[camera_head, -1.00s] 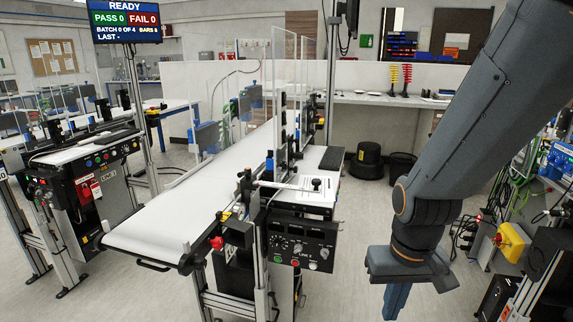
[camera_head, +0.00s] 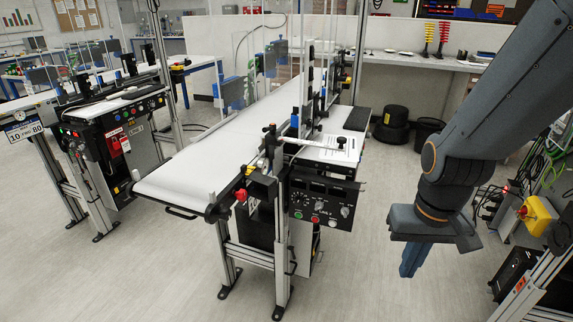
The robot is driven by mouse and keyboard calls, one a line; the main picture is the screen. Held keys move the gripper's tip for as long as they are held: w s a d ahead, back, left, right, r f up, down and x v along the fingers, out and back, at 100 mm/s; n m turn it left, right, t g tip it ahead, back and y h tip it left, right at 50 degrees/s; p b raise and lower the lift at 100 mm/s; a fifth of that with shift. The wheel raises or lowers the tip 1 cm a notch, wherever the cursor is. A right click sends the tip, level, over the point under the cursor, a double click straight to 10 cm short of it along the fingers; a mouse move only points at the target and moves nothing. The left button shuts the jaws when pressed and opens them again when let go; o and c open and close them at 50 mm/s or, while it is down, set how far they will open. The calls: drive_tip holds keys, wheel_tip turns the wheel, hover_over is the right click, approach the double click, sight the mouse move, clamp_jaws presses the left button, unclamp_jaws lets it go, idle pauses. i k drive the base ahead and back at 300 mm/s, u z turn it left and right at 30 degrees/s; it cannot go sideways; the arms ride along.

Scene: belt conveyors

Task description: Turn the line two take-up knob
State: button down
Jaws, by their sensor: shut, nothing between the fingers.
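The middle conveyor (camera_head: 205,160) has a white belt and a black control panel (camera_head: 323,203) with knobs and coloured buttons at its near end. A red knob (camera_head: 241,195) sits on the belt's near end at the right side, beside a black block; I cannot tell for sure whether it is the take-up knob. My gripper (camera_head: 409,272) hangs at the right, pointing down. It is shut and empty, well apart from the conveyor and to the right of its panel.
Another conveyor (camera_head: 113,104) with red tags stands at the left. A yellow box with a red button (camera_head: 537,214) is at the right. The floor (camera_head: 350,280) in front of the middle conveyor is clear.

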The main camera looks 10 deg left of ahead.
sight(241, 196)
drive_tip(key=z, duration=0.8)
drive_tip(key=i, duration=0.85)
drive_tip(key=u, duration=2.55)
drive_tip(key=k, duration=1.05)
drive_tip(key=u, duration=0.15)
